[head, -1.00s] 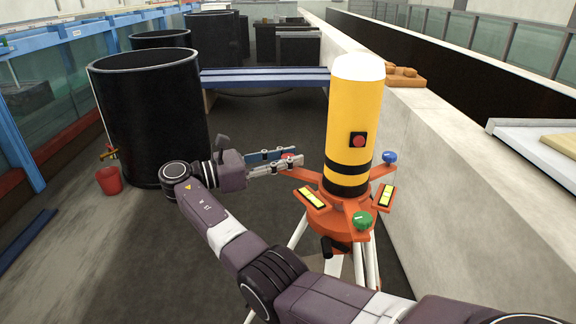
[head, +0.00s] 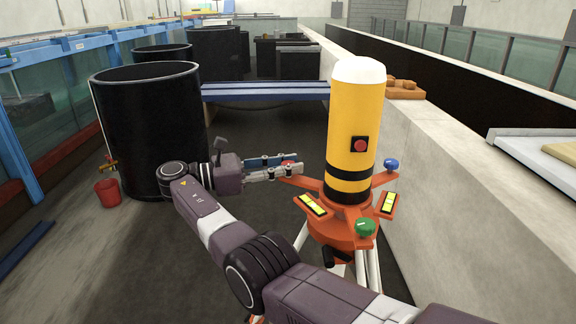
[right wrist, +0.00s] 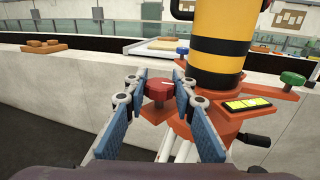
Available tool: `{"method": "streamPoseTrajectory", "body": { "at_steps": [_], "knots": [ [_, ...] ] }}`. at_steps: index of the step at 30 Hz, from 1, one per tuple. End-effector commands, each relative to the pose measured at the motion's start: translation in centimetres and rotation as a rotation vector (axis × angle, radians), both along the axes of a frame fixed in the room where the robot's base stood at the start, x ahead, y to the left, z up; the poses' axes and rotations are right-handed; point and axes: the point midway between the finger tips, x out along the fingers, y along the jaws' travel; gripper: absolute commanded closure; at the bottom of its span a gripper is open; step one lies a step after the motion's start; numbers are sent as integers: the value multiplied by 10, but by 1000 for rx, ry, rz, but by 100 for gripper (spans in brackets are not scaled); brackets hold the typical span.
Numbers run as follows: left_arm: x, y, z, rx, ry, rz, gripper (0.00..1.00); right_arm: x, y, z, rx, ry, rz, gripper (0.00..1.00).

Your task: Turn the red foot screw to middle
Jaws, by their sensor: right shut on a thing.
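The red foot screw (head: 288,163) is a small red knob at the left arm of the orange tripod base (head: 338,230). In the right wrist view the screw (right wrist: 158,90) shows as a dark red knob between the two fingers. My right gripper (head: 298,164) comes at it from the left, with its blue-padded fingers shut on the knob's sides. The fingers partly hide the knob in the head view. Its index mark is too small to read. My left gripper is not in view.
A yellow cylinder (head: 352,120) with black bands stands on the base. A green foot screw (head: 365,227) and a blue one (head: 391,164) sit on the other arms. Yellow level vials (head: 312,204) lie between. A pale wall (head: 440,170) runs close on the right; black tanks (head: 150,130) stand left.

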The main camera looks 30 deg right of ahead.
Motion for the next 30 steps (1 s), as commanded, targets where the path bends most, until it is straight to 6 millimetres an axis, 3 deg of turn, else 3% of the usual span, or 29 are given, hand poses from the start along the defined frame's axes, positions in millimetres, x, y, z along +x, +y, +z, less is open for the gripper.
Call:
{"method": "streamPoseTrajectory", "body": {
  "at_steps": [1,2,7,17,30],
  "knots": [
    [0,0,0,0,0,0,100,1,0,2,-2,-3,3,100],
    [0,0,0,0,0,0,100,1,0,2,-3,-2,3,75],
    [0,0,0,0,0,0,100,1,0,1,-2,-2,2,57],
    [-2,1,0,0,1,2,100,0,0,4,-2,-3,1,57],
    [0,0,0,0,0,1,100,1,0,80,-2,-5,2,57]
  ]
}}
